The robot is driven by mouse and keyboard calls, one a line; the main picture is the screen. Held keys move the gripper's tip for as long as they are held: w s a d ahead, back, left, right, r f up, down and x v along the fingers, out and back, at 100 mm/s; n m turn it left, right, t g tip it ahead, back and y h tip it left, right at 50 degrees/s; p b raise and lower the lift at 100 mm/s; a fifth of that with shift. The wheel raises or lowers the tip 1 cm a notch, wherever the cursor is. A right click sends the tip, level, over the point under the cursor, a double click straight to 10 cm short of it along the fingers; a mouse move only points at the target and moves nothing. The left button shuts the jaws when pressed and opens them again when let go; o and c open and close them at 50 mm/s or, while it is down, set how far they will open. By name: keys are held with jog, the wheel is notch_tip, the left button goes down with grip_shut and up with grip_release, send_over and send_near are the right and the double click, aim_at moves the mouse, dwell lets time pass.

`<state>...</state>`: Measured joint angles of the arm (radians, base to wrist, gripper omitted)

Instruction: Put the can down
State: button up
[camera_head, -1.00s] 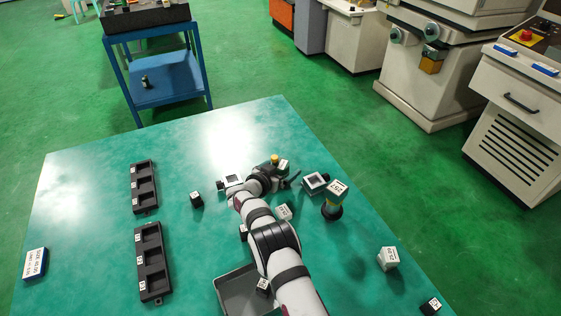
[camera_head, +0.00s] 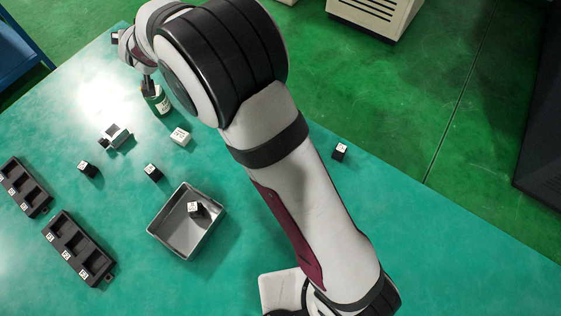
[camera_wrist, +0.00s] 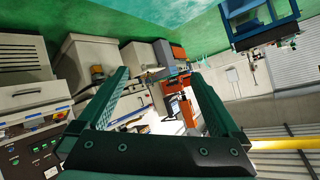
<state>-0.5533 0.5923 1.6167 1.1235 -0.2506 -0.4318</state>
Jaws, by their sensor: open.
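A green can with a pale label (camera_head: 158,104) stands on the table (camera_head: 110,215) at the upper left of the head view, just below my wrist. A dark narrow part shows at its top; I cannot tell whether it belongs to the can or to my gripper. My gripper's end is mostly hidden by my own arm in the head view. In the wrist view my gripper (camera_wrist: 160,73) is open, with its two green fingers wide apart and nothing between them. It faces across the room. The can does not show there.
A grey tray (camera_head: 160,247) holds a small labelled block (camera_head: 195,209). Two black slotted holders (camera_head: 62,238) (camera_head: 40,205) lie at left. Small blocks (camera_head: 87,169) (camera_head: 153,172), a white block (camera_head: 180,137) and a grey fixture (camera_head: 117,137) stand between. The table's lower middle is clear.

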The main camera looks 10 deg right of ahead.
jog(key=s+d+r+g+y, duration=0.1)
jog(key=s+d+r+g, duration=0.15)
jog(key=s+d, duration=0.45)
jog(key=s+d+r+g, duration=0.1)
jog(key=s+d+g, duration=0.2)
jog(key=s+d, duration=0.45)
jog(key=s+d+f+m+g+h, duration=0.1)
jog(key=s+d+g, duration=0.1)
jog(key=s, duration=0.7)
jog(key=s+d+f+m+g+h, duration=0.1)
jog(key=s+d+f+m+g, duration=0.1)
jog(key=s+d, duration=0.3)
jog(key=s+d+f+m+g+h, duration=0.1)
jog(key=s+d, duration=0.3)
jog(key=s, duration=1)
jog(key=shift+d+f+g, duration=0.2)
jog(key=shift+f+g, duration=0.35)
jog(key=shift+f, duration=0.15)
jog(key=shift+s, duration=0.1)
